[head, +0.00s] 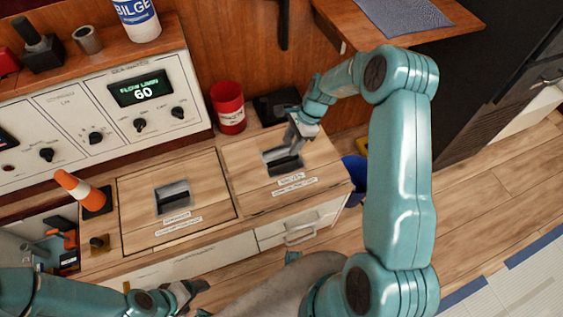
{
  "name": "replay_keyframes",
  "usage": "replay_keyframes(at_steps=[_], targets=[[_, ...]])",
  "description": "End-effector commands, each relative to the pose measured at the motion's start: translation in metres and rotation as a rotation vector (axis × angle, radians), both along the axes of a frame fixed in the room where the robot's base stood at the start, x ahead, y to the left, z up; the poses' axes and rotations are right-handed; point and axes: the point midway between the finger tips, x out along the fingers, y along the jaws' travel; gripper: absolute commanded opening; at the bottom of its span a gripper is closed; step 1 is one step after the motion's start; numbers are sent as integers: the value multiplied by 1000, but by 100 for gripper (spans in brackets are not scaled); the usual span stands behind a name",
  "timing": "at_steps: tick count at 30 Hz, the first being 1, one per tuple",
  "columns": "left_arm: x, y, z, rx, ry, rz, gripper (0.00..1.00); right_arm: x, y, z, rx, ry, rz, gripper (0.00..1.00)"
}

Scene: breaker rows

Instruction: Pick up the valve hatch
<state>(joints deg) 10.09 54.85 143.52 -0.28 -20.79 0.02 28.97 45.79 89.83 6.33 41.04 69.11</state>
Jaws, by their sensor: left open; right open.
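Two wooden hatches lie flush in the counter, each with a recessed handle and small white labels that I cannot read with certainty. The right hatch (243,160) has its dark recessed handle (283,162) near its middle; it appears to be the valve hatch. The left hatch (140,197) has a similar recess (173,197). Both are closed. My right gripper (296,141) is open and points down just above and behind the right hatch's recess; I cannot tell whether it touches. My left gripper (190,293) is open and empty, low in front of the counter.
A red cup (228,107) and a dark box (274,106) stand behind the right hatch. A control panel (110,108) runs along the back left. A blue bin (354,178) stands right of the counter.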

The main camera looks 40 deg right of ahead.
Motion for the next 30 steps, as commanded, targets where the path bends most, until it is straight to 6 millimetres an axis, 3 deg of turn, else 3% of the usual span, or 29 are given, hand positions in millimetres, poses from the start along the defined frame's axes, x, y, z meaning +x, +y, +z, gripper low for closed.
replay_keyframes(at_steps=[3,11,19,30], targets=[[0,0,-5,0,0,0,77,1,7,-20,0,1,1,45],[0,0,-8,0,0,0,77,4,14,-35,0,-1,3,45],[0,0,-19,0,0,0,77,6,31,-73,0,-1,3,45],[0,0,-19,0,0,0,77,7,33,-76,-1,-1,1,45]])
